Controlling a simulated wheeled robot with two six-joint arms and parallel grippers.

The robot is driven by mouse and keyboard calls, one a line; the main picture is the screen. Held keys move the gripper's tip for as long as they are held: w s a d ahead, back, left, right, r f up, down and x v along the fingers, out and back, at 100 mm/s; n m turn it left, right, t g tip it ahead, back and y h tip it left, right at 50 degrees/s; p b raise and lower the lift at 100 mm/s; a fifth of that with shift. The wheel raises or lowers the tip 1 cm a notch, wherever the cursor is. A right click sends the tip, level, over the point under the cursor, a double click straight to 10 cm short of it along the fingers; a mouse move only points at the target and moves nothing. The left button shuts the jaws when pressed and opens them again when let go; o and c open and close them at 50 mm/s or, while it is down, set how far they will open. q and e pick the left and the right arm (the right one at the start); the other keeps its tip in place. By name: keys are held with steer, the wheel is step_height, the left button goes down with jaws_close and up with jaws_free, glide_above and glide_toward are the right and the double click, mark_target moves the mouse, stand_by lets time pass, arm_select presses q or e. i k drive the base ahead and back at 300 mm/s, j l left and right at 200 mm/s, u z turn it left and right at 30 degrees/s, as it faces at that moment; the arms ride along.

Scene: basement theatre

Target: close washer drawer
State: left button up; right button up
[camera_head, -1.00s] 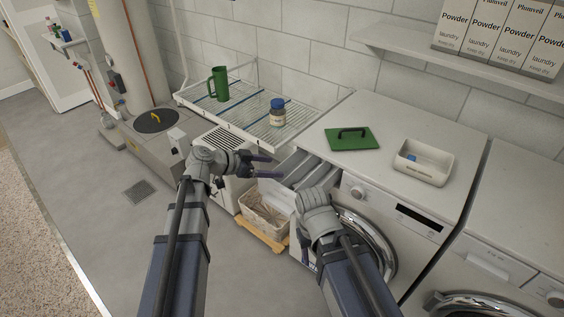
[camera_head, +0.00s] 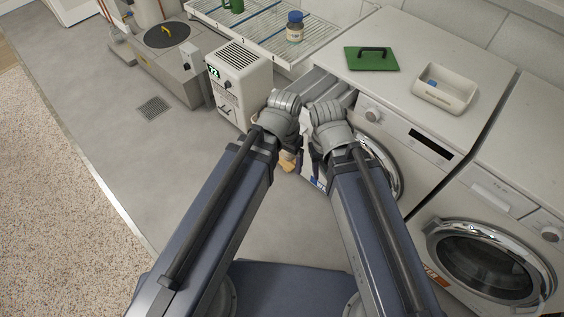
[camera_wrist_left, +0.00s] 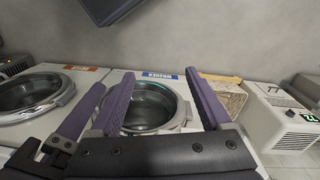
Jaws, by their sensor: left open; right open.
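The washer drawer (camera_head: 322,88) is pulled out at the washer's (camera_head: 425,95) upper left front. Its grey compartments show in the head view; its front end is hidden behind my wrists. My left gripper (camera_head: 291,160) and right gripper (camera_head: 316,164) point down side by side, close together, in front of the drawer end. Their fingers are mostly hidden there. The left wrist view, upside down, shows my left gripper (camera_wrist_left: 161,73) open and empty, with the washer's round door (camera_wrist_left: 152,106) beyond. I cannot tell whether either gripper touches the drawer.
A white dehumidifier (camera_head: 240,80) stands left of the drawer. A wicker basket (camera_wrist_left: 226,98) is beside it in the left wrist view. A second machine (camera_head: 500,215) stands right. Floor at left is clear.

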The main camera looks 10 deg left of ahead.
mark_target(318, 86)
steer(key=k+j+z, duration=0.2)
steer(key=k+j, duration=0.45)
steer(key=j, duration=0.1)
